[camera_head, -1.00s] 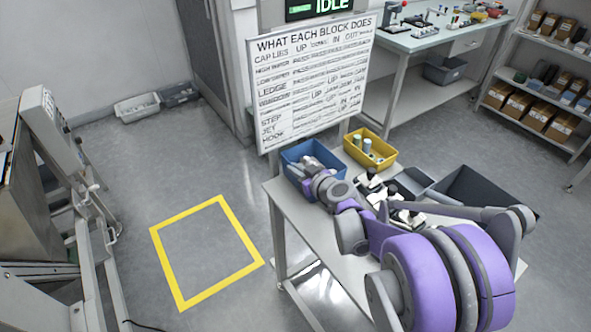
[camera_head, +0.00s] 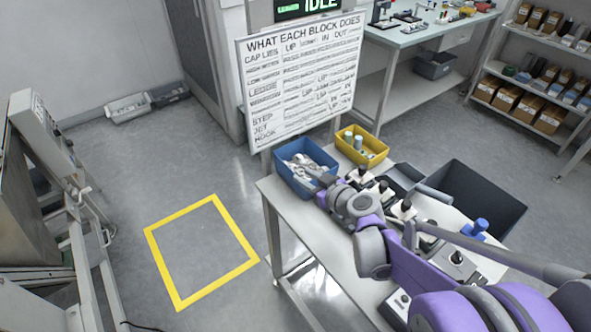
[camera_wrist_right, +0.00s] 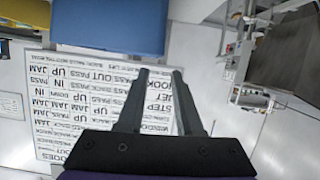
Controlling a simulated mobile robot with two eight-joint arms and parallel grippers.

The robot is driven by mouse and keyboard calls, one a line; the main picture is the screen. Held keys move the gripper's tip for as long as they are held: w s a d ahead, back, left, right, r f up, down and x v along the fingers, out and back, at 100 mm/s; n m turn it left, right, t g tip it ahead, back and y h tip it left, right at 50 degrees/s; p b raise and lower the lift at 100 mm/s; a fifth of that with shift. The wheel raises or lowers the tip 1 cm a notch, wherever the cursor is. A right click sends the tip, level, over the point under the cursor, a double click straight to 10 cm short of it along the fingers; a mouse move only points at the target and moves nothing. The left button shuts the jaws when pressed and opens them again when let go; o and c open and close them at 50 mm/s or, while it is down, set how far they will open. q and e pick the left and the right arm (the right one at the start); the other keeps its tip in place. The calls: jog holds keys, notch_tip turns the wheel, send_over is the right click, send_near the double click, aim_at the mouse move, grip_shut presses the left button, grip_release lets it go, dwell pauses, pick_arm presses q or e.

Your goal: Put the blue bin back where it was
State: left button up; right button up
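The blue bin (camera_head: 292,178) stands on the back left corner of the table, with pale grey parts inside. It also shows at the top of the right wrist view (camera_wrist_right: 108,22). My right gripper (camera_head: 318,177) is beside the bin's right side in the head view. In the right wrist view its two fingers (camera_wrist_right: 161,72) are parallel and apart, with nothing between them. Their tips appear just short of the bin, though the head view does not show the gap clearly. My left gripper is not in view.
A yellow bin (camera_head: 374,149) with small cylinders stands right of the blue bin. A sign board (camera_head: 300,85) stands behind. A yellow floor square (camera_head: 160,262) at left is empty.

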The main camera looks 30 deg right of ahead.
jog(key=s+a+f+g+y, duration=0.25)
jog(key=s+a+g, duration=0.25)
jog(key=s+a, duration=0.65)
jog(key=s+a+f+m+g+h, duration=0.1)
jog(key=s+a+f+g+h, duration=0.2)
jog(key=s, duration=0.7)
jog(key=shift+s+a+f+g, duration=0.15)
jog(key=shift+a+f+g, duration=0.35)
jog(key=shift+f, duration=0.2)
notch_tip(320, 180, up, 6)
jog(key=w+p, duration=0.1)
jog(key=p, duration=0.4)
jog(key=shift+p, duration=0.35)
